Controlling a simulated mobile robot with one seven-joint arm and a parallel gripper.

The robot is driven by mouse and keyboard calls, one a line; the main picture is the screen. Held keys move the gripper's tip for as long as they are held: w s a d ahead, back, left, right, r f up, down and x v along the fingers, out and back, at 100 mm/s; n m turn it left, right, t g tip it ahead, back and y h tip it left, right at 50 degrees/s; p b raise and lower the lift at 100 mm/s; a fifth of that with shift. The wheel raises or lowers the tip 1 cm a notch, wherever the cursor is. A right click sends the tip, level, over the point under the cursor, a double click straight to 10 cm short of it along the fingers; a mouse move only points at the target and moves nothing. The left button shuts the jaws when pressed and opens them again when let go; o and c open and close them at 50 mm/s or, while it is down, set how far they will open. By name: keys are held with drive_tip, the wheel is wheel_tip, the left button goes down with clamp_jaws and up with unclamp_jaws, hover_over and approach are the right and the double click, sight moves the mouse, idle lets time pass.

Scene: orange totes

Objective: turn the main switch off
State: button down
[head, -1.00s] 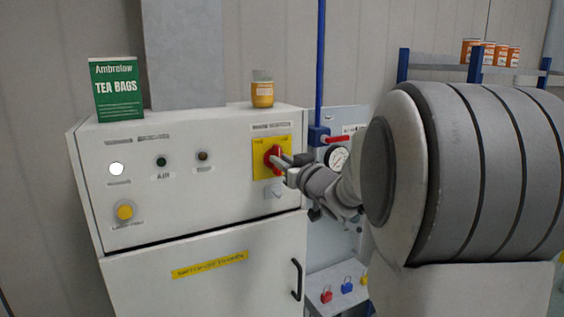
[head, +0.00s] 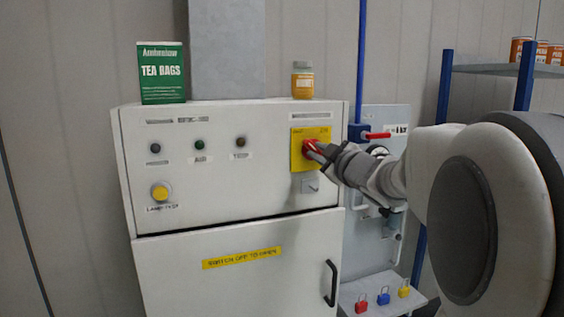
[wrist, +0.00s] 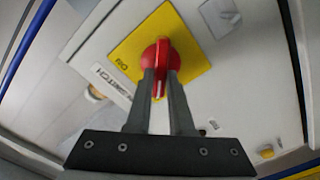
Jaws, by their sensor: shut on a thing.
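The main switch is a red rotary knob (head: 309,147) on a yellow plate (head: 325,136) at the upper right of the white cabinet's front. In the wrist view, the red knob (wrist: 161,56) sits on the yellow plate (wrist: 190,62), with ON lettering near the plate's left corner. My gripper (head: 317,151) is at the knob in the head view. In the wrist view, my gripper (wrist: 160,84) has its fingers on both sides of the knob's red handle, shut on it. The handle lies diagonal to the plate's edges. The fingers partly hide it.
The white cabinet (head: 225,185) carries a dark lamp (head: 155,148) and a yellow button (head: 160,193). A tea box (head: 162,73) and jar (head: 303,80) stand on top. A black door handle (head: 331,283) is below. Padlocks (head: 383,298) and a red-handled valve (head: 378,135) are at right.

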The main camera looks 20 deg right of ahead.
drive_tip(key=n+b, duration=0.1)
drive_tip(key=n, duration=0.2)
drive_tip(key=n+b, duration=0.4)
drive_tip(key=n, duration=0.1)
drive_tip(key=shift+a+f+n, duration=0.15)
drive_tip(key=shift+f+n, duration=0.1)
drive_tip(key=shift+n, duration=0.05)
drive_tip(key=shift+b, duration=0.3)
drive_tip(key=c, duration=0.8)
unclamp_jaws()
